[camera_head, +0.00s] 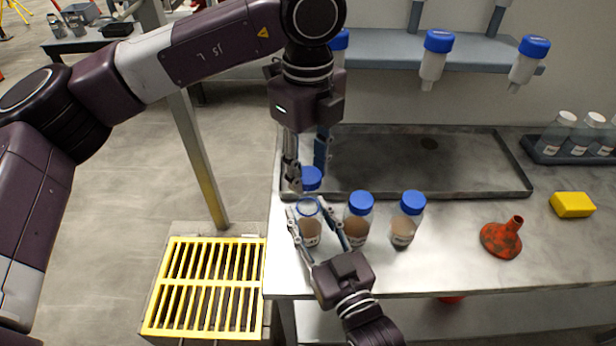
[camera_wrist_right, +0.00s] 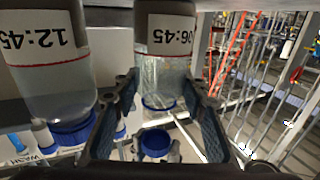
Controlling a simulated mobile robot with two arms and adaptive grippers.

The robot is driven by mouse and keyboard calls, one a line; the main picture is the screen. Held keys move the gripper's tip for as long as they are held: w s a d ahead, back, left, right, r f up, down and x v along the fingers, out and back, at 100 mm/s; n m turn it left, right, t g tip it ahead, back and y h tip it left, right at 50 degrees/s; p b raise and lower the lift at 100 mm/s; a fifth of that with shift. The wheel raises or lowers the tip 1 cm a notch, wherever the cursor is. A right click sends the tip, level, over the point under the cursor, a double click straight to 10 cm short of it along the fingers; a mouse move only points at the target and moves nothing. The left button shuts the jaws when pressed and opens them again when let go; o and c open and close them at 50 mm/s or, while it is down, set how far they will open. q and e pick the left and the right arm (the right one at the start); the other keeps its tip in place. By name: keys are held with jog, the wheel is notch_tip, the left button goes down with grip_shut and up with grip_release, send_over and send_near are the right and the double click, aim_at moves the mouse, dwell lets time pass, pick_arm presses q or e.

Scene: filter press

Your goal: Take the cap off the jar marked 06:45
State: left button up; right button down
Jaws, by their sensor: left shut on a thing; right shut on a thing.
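The jar marked 06:45 (camera_head: 311,232) stands leftmost of three jars on the bench; its label and clear wall show upside down in the right wrist view (camera_wrist_right: 165,68). My right gripper (camera_head: 309,210) is shut on this jar near its neck. Its open mouth shows a blue ring. A blue cap (camera_head: 311,179) is above and apart from the mouth, also seen in the right wrist view (camera_wrist_right: 157,142). My left gripper (camera_head: 306,177) is shut on the cap and points down from above.
The middle capped jar (camera_head: 357,223) stands close right of my right gripper, with another capped jar (camera_head: 404,229) beyond. A grey tray (camera_head: 460,175) lies behind. A red funnel (camera_head: 500,238) and yellow sponge (camera_head: 572,204) are farther right.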

jog(key=c, duration=1.1)
grip_release()
jog(key=shift+c, duration=0.2)
jog(key=shift+s, duration=0.1)
